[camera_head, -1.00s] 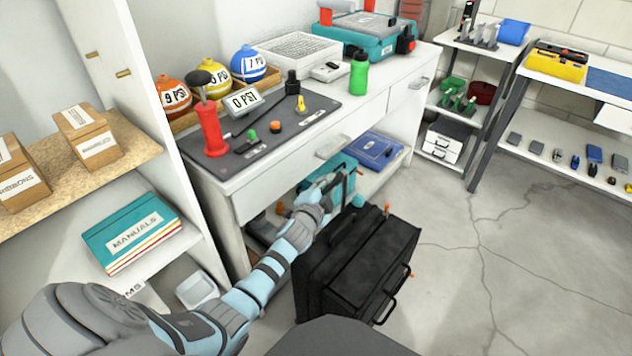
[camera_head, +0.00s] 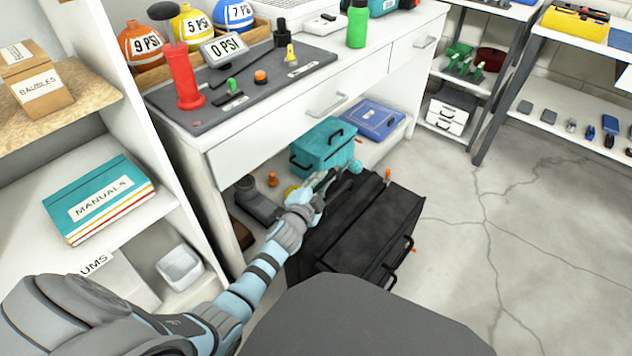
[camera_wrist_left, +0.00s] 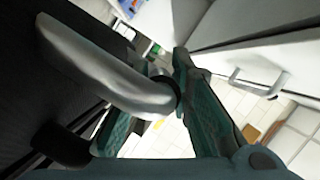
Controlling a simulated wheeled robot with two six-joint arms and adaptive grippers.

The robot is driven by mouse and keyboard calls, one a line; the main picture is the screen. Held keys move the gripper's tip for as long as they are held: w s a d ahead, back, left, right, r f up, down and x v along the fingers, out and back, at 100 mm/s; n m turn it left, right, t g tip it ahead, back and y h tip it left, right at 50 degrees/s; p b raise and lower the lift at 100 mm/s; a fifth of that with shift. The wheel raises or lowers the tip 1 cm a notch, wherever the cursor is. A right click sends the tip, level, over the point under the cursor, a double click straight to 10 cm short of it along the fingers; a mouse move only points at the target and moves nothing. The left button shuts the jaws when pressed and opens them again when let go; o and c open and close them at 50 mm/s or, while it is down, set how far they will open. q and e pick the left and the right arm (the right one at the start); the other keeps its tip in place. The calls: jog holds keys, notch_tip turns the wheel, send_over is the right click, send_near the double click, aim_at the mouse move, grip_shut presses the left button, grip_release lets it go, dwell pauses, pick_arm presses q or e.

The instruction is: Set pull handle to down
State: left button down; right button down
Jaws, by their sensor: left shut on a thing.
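A black case (camera_head: 365,230) stands on the floor in front of the white bench, with dark side handles. My left gripper (camera_head: 335,180) is at the top of the case, at its back left edge. In the left wrist view a smooth grey pull handle (camera_wrist_left: 105,75) runs between the fingers of my left gripper (camera_wrist_left: 160,115), which is shut on it. In the head view the pull handle is mostly hidden by the gripper, so how far it sticks out is hard to tell. My right gripper is not in view.
A teal toolbox (camera_head: 323,147) and a blue case (camera_head: 372,119) sit on the bench's lower shelf, close behind the gripper. The bench drawers (camera_head: 290,130) overhang above. A white shelf with manuals (camera_head: 100,200) stands left. The cracked floor (camera_head: 500,250) at right is clear.

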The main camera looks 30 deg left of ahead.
pick_arm(q)
jog(key=shift+s+f, duration=0.1)
jog(key=shift+f, duration=0.15)
jog(key=c, duration=1.4)
grip_release()
jog(key=shift+d, duration=0.1)
jog(key=shift+c, duration=0.2)
jog(key=shift+r, duration=0.4)
notch_tip(320, 180, up, 9)
jog(key=shift+r, duration=0.2)
